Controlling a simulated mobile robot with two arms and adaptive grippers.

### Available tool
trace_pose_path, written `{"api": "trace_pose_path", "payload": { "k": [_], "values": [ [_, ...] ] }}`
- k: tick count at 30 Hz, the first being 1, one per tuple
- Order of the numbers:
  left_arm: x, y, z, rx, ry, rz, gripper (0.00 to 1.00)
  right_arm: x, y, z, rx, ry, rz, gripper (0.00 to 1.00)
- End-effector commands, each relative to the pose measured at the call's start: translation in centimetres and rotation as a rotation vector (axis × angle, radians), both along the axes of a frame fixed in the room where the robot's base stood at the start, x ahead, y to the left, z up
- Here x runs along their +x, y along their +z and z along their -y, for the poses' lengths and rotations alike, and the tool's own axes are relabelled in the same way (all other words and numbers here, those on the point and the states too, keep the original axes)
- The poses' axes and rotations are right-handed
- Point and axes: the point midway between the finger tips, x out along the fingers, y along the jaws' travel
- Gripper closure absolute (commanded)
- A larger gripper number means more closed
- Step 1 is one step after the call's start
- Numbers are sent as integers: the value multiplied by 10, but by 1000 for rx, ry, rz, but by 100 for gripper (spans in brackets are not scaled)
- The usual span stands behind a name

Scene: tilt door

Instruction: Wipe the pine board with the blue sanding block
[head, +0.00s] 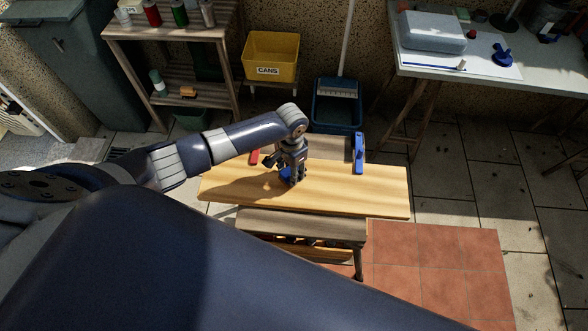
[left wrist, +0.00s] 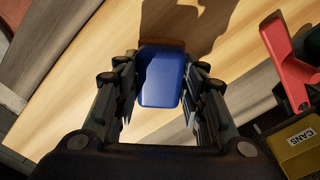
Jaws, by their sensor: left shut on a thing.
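The pine board (head: 345,193) lies flat across a wooden workbench in the middle of the head view; its pale grain also fills much of the left wrist view (left wrist: 105,50). My left gripper (head: 287,177) is over the board, left of its middle, pointing down. It is shut on the blue sanding block (left wrist: 161,76), which sits between its fingers in the left wrist view. In the head view the block is mostly hidden by the fingers and appears at or just above the board's surface. My right gripper is not in view.
A blue clamp (head: 359,153) and a red clamp (head: 254,157) stand at the board's far edge. Behind are a yellow CANS bin (head: 271,56), a blue dustpan (head: 338,106) and a shelf (head: 160,28). A table (head: 490,75) stands at the right. Red tiles (head: 440,265) are clear.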

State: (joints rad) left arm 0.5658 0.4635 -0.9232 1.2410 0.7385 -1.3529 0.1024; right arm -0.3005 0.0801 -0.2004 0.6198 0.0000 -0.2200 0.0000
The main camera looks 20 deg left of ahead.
Motion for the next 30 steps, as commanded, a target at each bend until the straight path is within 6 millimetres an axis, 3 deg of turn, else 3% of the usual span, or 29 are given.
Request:
{"api": "trace_pose_path", "payload": {
  "k": [1,18,30],
  "values": [
    [2,14,-1,-2,1,6,81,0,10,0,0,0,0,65],
    [5,62,-9,-2,7,7,81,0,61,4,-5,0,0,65],
    [6,66,-11,-2,7,7,81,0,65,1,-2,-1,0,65]
  ]
}}
